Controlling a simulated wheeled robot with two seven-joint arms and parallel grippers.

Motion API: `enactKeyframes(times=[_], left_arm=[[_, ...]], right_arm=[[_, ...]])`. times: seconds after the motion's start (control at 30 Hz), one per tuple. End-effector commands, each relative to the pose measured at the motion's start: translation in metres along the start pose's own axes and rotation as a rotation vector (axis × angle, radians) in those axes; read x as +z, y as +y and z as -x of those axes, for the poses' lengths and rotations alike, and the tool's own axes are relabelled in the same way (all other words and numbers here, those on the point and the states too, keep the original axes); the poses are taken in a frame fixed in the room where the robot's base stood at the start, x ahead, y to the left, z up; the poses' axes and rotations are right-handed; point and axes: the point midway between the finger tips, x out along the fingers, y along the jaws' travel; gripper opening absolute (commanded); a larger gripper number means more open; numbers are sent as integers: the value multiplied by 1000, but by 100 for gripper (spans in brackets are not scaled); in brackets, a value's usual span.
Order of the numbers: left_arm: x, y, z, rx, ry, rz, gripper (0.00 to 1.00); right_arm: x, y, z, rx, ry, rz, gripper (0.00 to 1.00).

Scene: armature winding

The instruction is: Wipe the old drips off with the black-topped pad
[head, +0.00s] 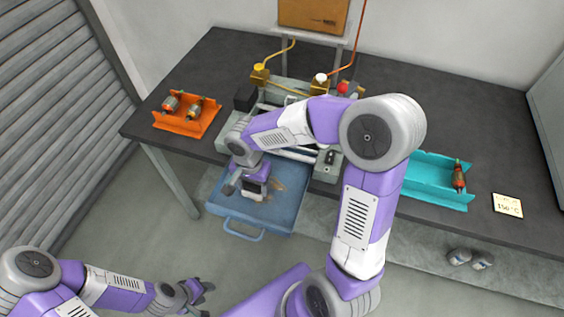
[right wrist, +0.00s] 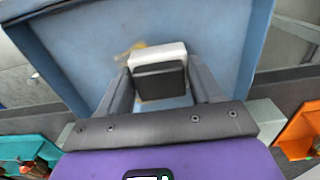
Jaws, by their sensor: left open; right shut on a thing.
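My right gripper (head: 250,184) is shut on the black-topped pad, low over the blue drip tray. In the right wrist view, the pad (right wrist: 160,78) has a black top and a white body and sits between the two fingers (right wrist: 162,92). A tan drip stain (right wrist: 128,53) shows on the tray floor beside the pad; part of it is hidden by the pad. In the head view tan marks (head: 277,186) show right of the gripper. Whether the pad touches the tray (head: 225,206) I cannot tell. My left gripper (head: 203,294) is open and empty, low at the front left.
The dark bench holds a winding machine (head: 325,172) behind the tray, an orange holder (head: 190,124) with armatures at left, and a teal holder (head: 420,190) with an armature at right. A note (head: 508,205) lies at the right. My right arm hides part of the machine.

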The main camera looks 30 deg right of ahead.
Motion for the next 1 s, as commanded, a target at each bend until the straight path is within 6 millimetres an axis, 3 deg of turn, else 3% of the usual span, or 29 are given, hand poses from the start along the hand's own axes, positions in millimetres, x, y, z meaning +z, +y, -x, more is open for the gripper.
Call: enactKeyframes(times=[0.23, 0.37, 1.0], left_arm=[[0, -2, -5, 0, 0, 0, 43], [0, 3, 7, 0, 0, 0, 43], [2, 16, 43, 0, 0, 0, 43]], right_arm=[[6, -8, 0, 0, 0, -10, 37], [6, -8, 28, -5, 3, -11, 37], [6, -8, 78, -2, 0, -9, 37]])
